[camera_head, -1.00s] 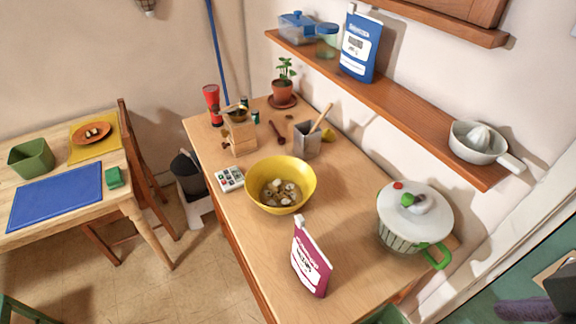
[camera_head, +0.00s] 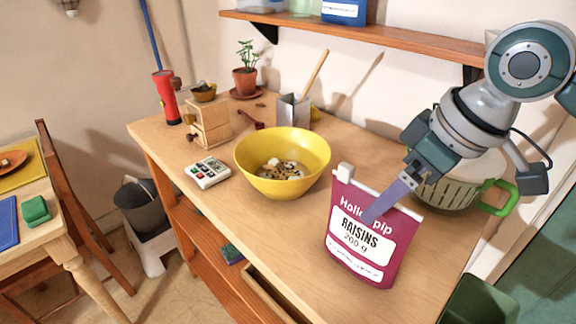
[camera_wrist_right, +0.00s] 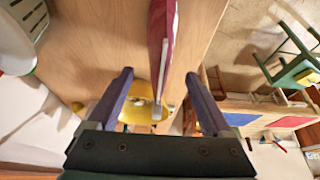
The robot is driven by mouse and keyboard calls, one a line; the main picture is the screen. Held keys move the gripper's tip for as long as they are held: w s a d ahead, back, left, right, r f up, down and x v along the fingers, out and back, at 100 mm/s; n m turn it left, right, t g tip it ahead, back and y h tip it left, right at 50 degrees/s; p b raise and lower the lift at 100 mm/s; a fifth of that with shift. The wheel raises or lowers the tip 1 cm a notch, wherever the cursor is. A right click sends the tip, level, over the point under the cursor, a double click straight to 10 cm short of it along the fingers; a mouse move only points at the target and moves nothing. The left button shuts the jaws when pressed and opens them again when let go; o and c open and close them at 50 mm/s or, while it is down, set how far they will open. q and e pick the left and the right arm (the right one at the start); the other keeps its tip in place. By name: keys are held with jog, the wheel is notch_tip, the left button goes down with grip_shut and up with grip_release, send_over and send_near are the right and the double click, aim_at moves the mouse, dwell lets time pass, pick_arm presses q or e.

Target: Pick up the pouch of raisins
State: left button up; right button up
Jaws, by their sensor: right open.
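The pouch of raisins (camera_head: 365,238) is magenta with a white label and a pale clip or spout at its top left corner. It stands upright on the near part of the wooden counter. My right gripper (camera_head: 388,205) reaches in from the upper right, with a purple-grey finger in front of the pouch's top in the head view. My left gripper is not in view.
A yellow bowl (camera_head: 282,160) with pale pieces in it stands behind the pouch. A calculator (camera_head: 207,172) lies left of the bowl. A wooden shelf (camera_head: 370,38) runs above.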

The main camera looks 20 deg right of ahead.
aim_at(364, 231)
jog(key=x, duration=0.6)
jog(key=shift+a+f, duration=0.1)
jog(key=shift+f, duration=0.3)
grip_shut()
dwell(0.4)
dwell(0.7)
